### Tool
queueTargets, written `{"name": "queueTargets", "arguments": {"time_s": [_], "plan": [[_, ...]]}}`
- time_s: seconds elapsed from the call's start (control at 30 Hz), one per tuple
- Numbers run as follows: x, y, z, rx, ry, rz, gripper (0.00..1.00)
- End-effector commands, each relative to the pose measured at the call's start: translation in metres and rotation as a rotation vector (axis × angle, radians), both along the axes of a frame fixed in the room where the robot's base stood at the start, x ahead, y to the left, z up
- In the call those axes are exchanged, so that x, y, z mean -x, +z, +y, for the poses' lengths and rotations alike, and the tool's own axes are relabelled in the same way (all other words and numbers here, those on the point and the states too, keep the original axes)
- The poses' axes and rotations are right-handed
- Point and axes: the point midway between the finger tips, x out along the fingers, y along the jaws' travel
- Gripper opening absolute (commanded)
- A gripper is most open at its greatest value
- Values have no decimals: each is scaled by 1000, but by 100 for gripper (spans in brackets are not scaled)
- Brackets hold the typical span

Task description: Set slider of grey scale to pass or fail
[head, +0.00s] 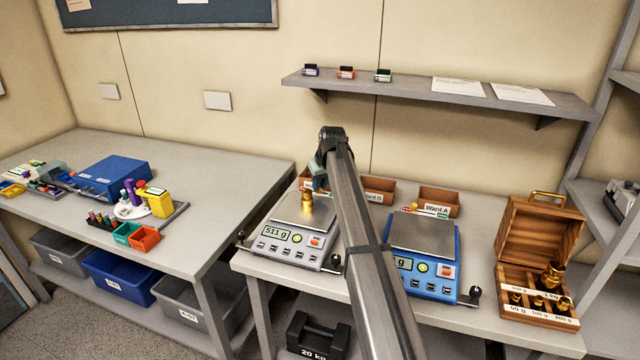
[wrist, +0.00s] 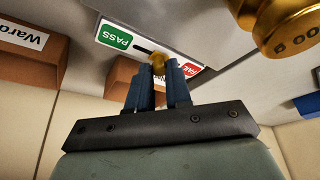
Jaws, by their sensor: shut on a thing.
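The grey scale (head: 285,250) stands on the right bench, its display reading 511 g. A brass weight (head: 307,201) sits on its pan; it also shows at the upper right of the wrist view (wrist: 283,22). In the wrist view the scale's slider plate has a green PASS label (wrist: 117,37) and a red FAIL label (wrist: 190,69). My gripper (wrist: 159,70) is shut on the knob. My finger partly hides the slot's FAIL side.
A blue scale (head: 422,262) stands right of the grey one, partly behind my arm. Ward boxes (head: 438,201) stand behind the scales. An open wooden weight box (head: 540,235) is at the right. A shelf (head: 440,97) runs above the bench.

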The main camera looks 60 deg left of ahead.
Motion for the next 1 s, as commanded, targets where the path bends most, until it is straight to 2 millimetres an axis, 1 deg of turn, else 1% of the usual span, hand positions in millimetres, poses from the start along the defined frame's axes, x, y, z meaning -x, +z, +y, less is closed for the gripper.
{"name": "queueTargets", "arguments": {"time_s": [0.07,0.53,0.63,0.8,1.0], "plan": [[0,0,0,0,0,0,0],[1,0,2,0,0,0,0],[8,0,10,0,1,1,0],[26,0,27,-1,1,1,0],[28,0,28,-2,1,2,0]]}}
